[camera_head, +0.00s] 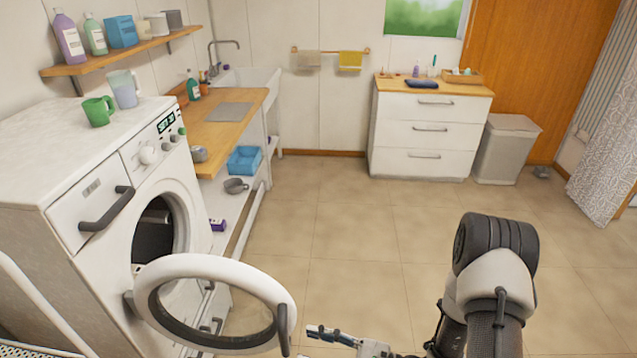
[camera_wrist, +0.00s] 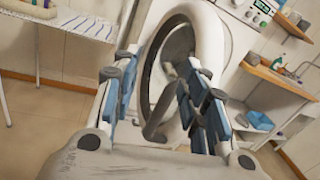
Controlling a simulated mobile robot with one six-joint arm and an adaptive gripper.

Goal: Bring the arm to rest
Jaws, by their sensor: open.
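My gripper (camera_head: 345,341) shows at the bottom of the head view, low in front of the washing machine and to the right of its door. In the wrist view my gripper (camera_wrist: 160,95) has its blue-padded fingers spread apart with nothing between them. The washing machine (camera_head: 75,170) stands at the left with its round door (camera_head: 275,290) swung open. The door (camera_wrist: 213,40) also shows beyond the fingers in the wrist view. I cannot tell whether a finger touches the door. My arm (camera_head: 495,275) is bent at the lower right.
A green mug (camera_head: 98,111) and a clear jug (camera_head: 125,88) stand on the washer. A wooden counter (camera_head: 215,130) runs behind it. A drawer cabinet (camera_head: 425,135) and a grey bin (camera_head: 505,150) stand at the back. An ironing board (camera_wrist: 80,22) shows in the wrist view. The middle floor is clear.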

